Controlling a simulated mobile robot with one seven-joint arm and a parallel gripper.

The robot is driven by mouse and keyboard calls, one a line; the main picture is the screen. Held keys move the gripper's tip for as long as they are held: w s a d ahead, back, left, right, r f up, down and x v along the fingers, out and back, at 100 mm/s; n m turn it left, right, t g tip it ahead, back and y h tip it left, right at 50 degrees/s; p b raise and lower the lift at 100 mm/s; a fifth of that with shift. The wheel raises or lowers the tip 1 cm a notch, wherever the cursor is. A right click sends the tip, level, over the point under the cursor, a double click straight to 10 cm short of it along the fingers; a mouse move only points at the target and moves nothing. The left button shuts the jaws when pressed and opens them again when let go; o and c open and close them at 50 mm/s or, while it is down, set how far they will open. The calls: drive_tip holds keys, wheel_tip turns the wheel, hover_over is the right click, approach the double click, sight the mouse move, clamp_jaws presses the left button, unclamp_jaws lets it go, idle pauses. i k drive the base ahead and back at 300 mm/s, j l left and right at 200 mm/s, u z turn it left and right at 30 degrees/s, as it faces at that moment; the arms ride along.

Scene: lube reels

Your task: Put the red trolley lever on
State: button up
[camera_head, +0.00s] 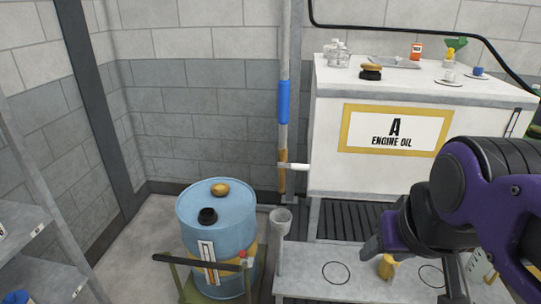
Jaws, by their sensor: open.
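A small red piece (243,255) with a pale part below it shows by the trolley's dark handle bar, in front of the drum's right side. It is likely the red trolley lever, but it is too small to tell its position. The trolley (187,290) has a green frame and stands at the bottom of the view. It is in front of a blue drum (228,225) with a black cap and a tan cap on top. My gripper (377,245) is on the right, well away from the lever, above a low grey bench. It is open; its fingers are seen partly edge-on.
A white engine oil tank (335,170) with cups and bottles on top stands behind my arm. A grey pole (284,130) with a blue sleeve rises beside it. Shelves (40,245) stand left.

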sight(242, 254)
drive_tip(key=u, duration=0.8)
drive_tip(key=i+l+u, duration=0.1)
drive_tip(key=i, duration=0.2)
